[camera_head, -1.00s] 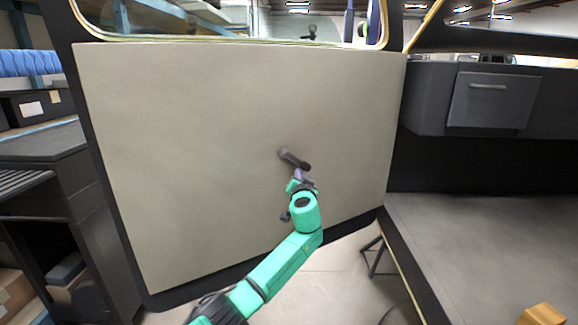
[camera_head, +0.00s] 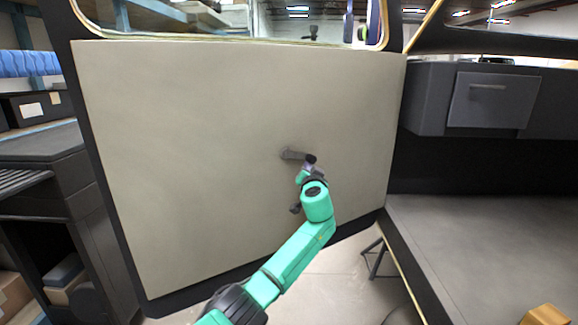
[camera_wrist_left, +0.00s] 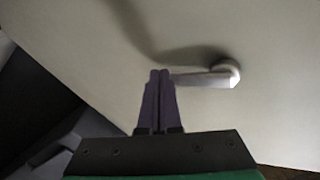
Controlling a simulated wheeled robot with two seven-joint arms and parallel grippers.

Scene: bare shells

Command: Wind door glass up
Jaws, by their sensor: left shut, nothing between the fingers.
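The winder crank (camera_head: 294,155) sits near the middle of the beige door panel (camera_head: 190,140). Its arm points right and slightly down from its hub, with a dark knob (camera_head: 310,159) at the free end. My left gripper (camera_head: 309,168) is at the knob from below, its fingers shut and empty. In the left wrist view the shut fingertips (camera_wrist_left: 160,76) are at the end of the pale crank arm (camera_wrist_left: 203,79), opposite the hub (camera_wrist_left: 228,71). The fingers hide the knob there, so contact is unclear. The glass edge cannot be made out in the window opening (camera_head: 230,18). My right gripper is out of view.
A dark dashboard with a glovebox (camera_head: 490,100) is at the right, above a grey floor (camera_head: 475,240). Dark shelving (camera_head: 50,180) stands left of the door. A dark stand (camera_head: 376,258) is below the door's right corner. The panel around the crank is clear.

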